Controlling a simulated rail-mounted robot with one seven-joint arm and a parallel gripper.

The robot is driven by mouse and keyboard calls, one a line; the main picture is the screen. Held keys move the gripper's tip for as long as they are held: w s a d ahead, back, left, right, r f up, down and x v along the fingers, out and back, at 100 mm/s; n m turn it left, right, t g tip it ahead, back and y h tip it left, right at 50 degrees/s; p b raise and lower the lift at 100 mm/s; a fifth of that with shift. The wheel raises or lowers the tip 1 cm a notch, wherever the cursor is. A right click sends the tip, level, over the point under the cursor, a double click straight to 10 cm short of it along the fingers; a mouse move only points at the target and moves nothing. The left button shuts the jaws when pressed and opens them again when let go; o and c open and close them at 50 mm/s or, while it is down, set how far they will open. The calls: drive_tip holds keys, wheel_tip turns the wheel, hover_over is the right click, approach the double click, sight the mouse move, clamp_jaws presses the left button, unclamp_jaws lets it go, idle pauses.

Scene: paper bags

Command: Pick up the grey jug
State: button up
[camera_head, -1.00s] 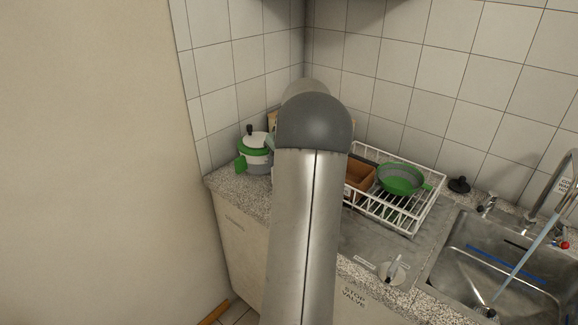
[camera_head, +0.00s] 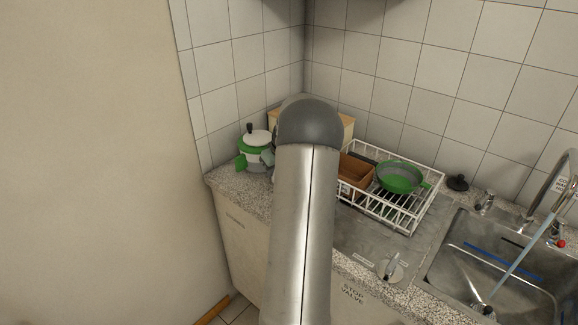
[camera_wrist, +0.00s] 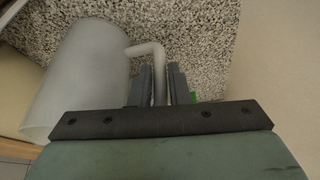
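The grey jug (camera_wrist: 80,80) is a pale, smooth cylinder at the left of the wrist view, slanted in the picture. Its bent handle (camera_wrist: 148,49) comes off the right side and runs down between the two fingers. My gripper (camera_wrist: 160,86) has one dark finger close on each side of the handle, with almost no gap, and looks shut on it. Whether the jug touches the counter is unclear. In the head view my own arm hides the jug and the fingers.
A green and white lidded pot (camera_head: 257,139) stands in the corner, left of my arm. A white dish rack (camera_head: 420,215) on the right holds a brown container (camera_head: 354,171) and a green colander (camera_head: 400,177). A sink (camera_head: 500,262) is further right. A pale box (camera_head: 346,128) stands behind my arm.

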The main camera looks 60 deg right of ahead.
clamp_jaws()
drive_tip(key=shift+r, duration=0.1)
drive_tip(key=shift+r, duration=0.55)
drive_tip(key=s+a+r+b, duration=0.5)
drive_tip(key=s+a+r, duration=0.2)
drive_tip(key=s+r, duration=0.4)
drive_tip(key=shift+s+a+r, duration=0.35)
drive_tip(key=shift+s, duration=0.05)
drive_tip(key=shift+d, duration=0.1)
